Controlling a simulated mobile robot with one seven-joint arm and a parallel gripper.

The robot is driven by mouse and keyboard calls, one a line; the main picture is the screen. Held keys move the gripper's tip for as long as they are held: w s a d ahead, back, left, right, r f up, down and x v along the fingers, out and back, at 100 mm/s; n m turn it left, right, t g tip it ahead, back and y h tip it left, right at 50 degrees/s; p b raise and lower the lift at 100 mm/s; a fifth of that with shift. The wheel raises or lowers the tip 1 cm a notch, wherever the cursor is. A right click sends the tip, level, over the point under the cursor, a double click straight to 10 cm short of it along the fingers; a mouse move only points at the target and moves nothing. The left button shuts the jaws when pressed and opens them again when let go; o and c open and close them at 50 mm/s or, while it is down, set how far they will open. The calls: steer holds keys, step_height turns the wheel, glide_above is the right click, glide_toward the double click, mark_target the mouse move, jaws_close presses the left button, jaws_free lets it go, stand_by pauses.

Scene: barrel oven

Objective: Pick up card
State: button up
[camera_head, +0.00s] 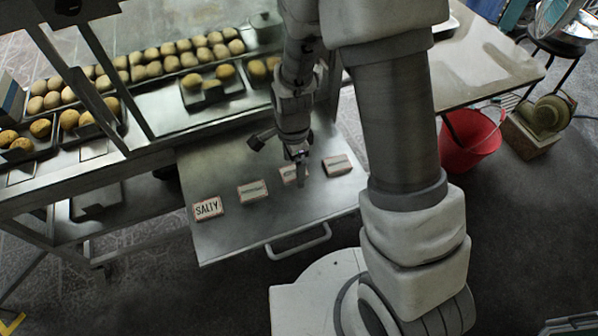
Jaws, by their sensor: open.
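Several small pale cards lie in a slanting row on a metal pull-out shelf (230,235). The leftmost card (208,209) reads "SALTY". A second card (252,191) lies to its right, with writing too small to read. A third card (289,174) is partly hidden by my gripper (300,158). The rightmost card (337,165) lies just right of the gripper. My gripper points down over the third card and is open, with nothing seen in it. I cannot tell whether its fingertips touch that card.
A handle (298,243) sticks out from the shelf's front edge. Trays of round buns (150,70) stand on the metal counter behind. A table (490,60) is at the upper right, with a red bucket (470,140) on the floor beside it. The shelf's front left is clear.

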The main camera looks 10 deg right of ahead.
steer(key=shift+f, duration=0.45)
steer(key=shift+c, duration=0.3)
steer(key=c, duration=1.4)
steer(key=shift+r, duration=0.15)
